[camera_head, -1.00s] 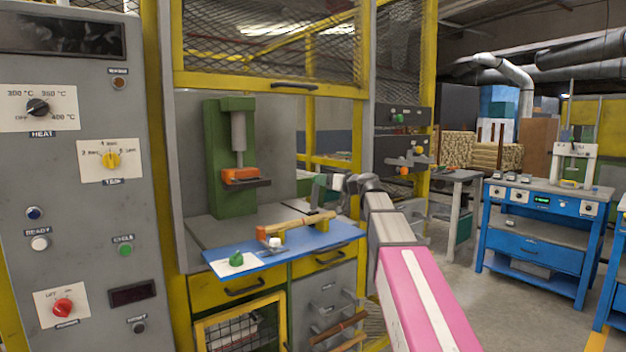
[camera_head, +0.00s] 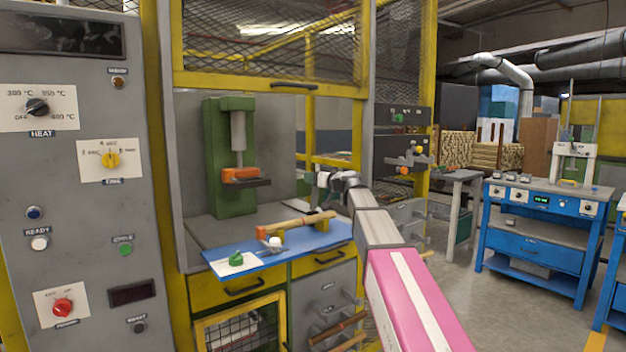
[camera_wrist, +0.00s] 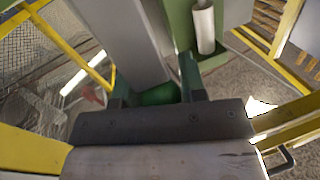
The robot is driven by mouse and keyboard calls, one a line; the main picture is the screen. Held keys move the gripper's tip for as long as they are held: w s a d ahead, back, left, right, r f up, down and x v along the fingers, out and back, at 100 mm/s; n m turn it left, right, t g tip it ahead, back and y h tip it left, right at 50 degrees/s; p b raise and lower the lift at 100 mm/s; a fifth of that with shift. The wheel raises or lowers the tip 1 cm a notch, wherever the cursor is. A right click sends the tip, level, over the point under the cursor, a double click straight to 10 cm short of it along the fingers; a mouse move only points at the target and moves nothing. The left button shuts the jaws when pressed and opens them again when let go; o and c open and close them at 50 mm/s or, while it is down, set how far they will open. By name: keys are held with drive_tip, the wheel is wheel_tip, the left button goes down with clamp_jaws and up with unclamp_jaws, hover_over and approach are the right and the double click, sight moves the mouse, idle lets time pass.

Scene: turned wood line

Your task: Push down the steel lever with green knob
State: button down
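I cannot clearly make out the steel lever with the green knob. A green knob (camera_head: 237,259) stands on a white plate at the front left of a blue board, and a small green knob or button (camera_head: 398,118) shows on the dark panel at the right; no lever shows clearly at either. My gripper (camera_head: 322,186) is above the board's right end, in front of the bench's back opening. In the wrist view its two fingers (camera_wrist: 156,88) stand apart, with green surface showing between them. No held object is visible.
The blue board (camera_head: 218,267) bears a turned wood piece (camera_head: 298,225) and a white knob (camera_head: 275,242). A green press (camera_head: 214,160) with an orange part stands behind. A grey control panel (camera_head: 75,195) fills the left.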

drive_tip(key=shift+s+d, duration=0.2)
drive_tip(key=shift+s, duration=0.25)
idle(0.3)
drive_tip(key=s+d+f, duration=0.5)
drive_tip(key=s+f, duration=0.1)
drive_tip(key=s, duration=0.1)
drive_tip(key=shift+s+d, duration=0.15)
drive_tip(key=shift+s, duration=0.2)
idle(0.4)
drive_tip(key=c, duration=1.6)
unclamp_jaws()
drive_tip(key=o, duration=0.8)
drive_tip(key=shift+w, duration=0.15)
drive_tip(key=shift+o, duration=0.2)
drive_tip(key=v, duration=1)
drive_tip(key=shift+s+d, duration=0.25)
drive_tip(key=shift+d, duration=0.05)
